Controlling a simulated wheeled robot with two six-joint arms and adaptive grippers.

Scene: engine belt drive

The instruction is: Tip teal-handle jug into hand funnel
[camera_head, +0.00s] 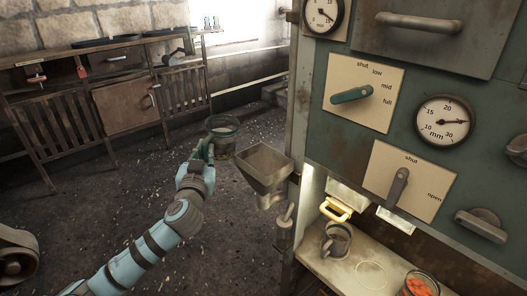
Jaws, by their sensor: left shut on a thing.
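My left arm reaches up from the bottom left. My left gripper (205,155) is shut on the jug (223,140), at its left side. The jug is a round, dark vessel with a teal-tinted rim, held roughly upright in the air. Its handle is mostly hidden by the gripper. The hand funnel (263,166) is a square, grey-brown metal hopper fixed beside the machine's left edge, with a spout below. The jug is just left of the funnel and a little higher in the picture. I cannot tell whether they touch. My right gripper is not in view.
The green machine panel (440,90) with dials and levers fills the right. Below it, a lit shelf (345,270) holds a metal jug (337,242) beneath a yellow handle (337,209), and a pot of orange pieces (420,285). A wooden bench (125,95) stands at the back left. Floor between is open.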

